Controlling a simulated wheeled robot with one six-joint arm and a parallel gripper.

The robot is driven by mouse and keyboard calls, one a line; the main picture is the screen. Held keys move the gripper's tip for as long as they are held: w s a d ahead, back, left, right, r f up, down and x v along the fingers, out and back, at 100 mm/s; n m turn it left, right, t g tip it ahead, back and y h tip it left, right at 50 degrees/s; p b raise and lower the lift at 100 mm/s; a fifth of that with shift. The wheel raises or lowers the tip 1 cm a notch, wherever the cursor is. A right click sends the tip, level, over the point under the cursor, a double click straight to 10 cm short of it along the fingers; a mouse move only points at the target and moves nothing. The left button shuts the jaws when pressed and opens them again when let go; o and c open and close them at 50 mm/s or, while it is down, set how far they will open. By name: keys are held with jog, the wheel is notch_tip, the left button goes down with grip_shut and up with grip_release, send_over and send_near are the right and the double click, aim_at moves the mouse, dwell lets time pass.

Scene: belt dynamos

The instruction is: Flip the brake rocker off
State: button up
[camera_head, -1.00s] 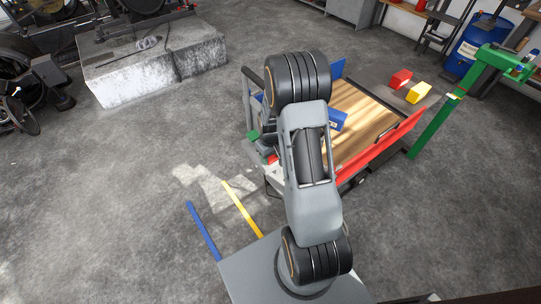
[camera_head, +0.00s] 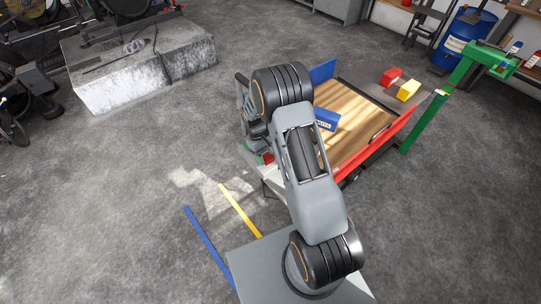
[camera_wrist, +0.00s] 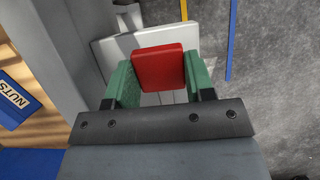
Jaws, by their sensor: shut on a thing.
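In the wrist view, a red block-shaped piece (camera_wrist: 158,64), which looks like the brake rocker, stands in front of a white plate (camera_wrist: 112,52). My gripper (camera_wrist: 160,78) has its green fingers on both sides of the red piece and is shut on it. Where the red piece meets the plate is hidden. In the head view, a small patch of red (camera_head: 268,158) shows beside my arm, at the near left corner of a wood-decked cart (camera_head: 352,115). My arm hides much of that corner, and the fingertips are hard to make out there.
A blue box marked NUTS (camera_wrist: 16,100) lies on the cart deck. The cart has a red side board (camera_head: 385,142) and a blue end board (camera_head: 323,71). A green post (camera_head: 425,122) stands right of it.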

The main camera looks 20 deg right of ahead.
dwell(0.3)
jog(key=o, duration=1.3)
jog(key=v, duration=1.4)
jog(key=shift+w+f, duration=0.1)
jog(key=shift+w, duration=0.05)
jog(key=shift+s+a+r+m+t+y+p, duration=0.2)
jog(key=shift+s+a+r+m+t, duration=0.3)
jog(key=shift+s+r+t, duration=1.65)
jog(key=shift+s+a+r+m+t+y+p, duration=0.2)
jog(key=shift+s+a+r+m+t, duration=0.3)
jog(key=shift+s+r, duration=3.3)
jog(key=shift+s+a+r+m+t+y+p, duration=0.2)
jog(key=shift+s+a+r+m+t, duration=0.65)
jog(key=shift+s, duration=4)
